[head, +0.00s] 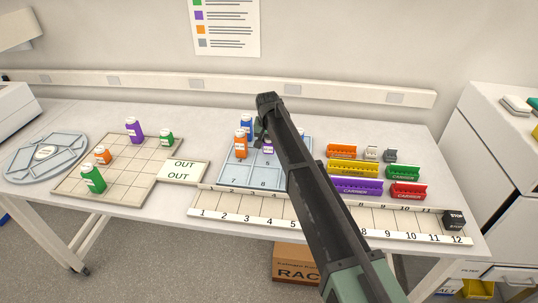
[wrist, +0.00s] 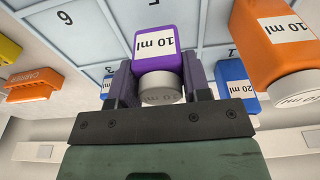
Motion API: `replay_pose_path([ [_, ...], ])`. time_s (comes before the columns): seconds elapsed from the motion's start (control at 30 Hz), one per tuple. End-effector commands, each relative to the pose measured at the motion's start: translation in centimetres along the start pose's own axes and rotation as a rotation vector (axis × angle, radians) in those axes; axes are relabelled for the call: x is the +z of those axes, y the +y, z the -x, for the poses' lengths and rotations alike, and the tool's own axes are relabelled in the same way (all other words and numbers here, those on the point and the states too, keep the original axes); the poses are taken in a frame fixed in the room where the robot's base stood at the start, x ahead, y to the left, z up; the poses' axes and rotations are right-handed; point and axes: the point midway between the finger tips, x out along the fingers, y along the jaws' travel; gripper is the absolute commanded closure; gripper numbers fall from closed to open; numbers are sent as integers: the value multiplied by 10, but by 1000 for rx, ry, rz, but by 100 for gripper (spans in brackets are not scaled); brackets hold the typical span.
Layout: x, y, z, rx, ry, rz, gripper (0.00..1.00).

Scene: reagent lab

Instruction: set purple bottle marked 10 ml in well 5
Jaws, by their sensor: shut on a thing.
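The purple bottle (wrist: 155,45) has a label reading 10 ml and a pale grey cap. It is upright between the jaws of my gripper (wrist: 160,85), which is shut on it. In the head view the purple bottle (head: 268,149) shows only partly behind my arm, over the blue-grey well tray (head: 233,182). The number 5 on the tray shows just in front of it. I cannot tell whether its base touches the tray.
An orange bottle (head: 241,144) and a blue bottle (head: 246,122) stand close to the left. Another blue bottle (wrist: 107,86) is at the far side. Coloured carriers (head: 353,169) lie right; a numbered rail (head: 240,209) runs in front. Another purple bottle (head: 134,130) stands on the left grid.

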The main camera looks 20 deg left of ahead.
Motion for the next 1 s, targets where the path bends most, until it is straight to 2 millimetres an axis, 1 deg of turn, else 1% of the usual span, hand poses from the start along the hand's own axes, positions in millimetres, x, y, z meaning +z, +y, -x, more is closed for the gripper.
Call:
replay_pose_path([
  [0.03,3,0,-22,0,0,0,79],
  [0.1,5,0,-34,0,0,0,79],
  [0.17,5,0,-34,0,0,0,79],
  [0.2,5,0,-31,0,0,0,82],
  [0.33,4,0,-29,0,0,0,83],
  [0.5,5,0,-34,0,0,0,83],
  [0.53,5,0,-33,0,0,0,51],
  [0.67,5,0,-32,0,0,0,32],
  [0.9,5,0,-32,0,0,0,31],
  [1.0,4,0,-27,0,0,0,31],
])
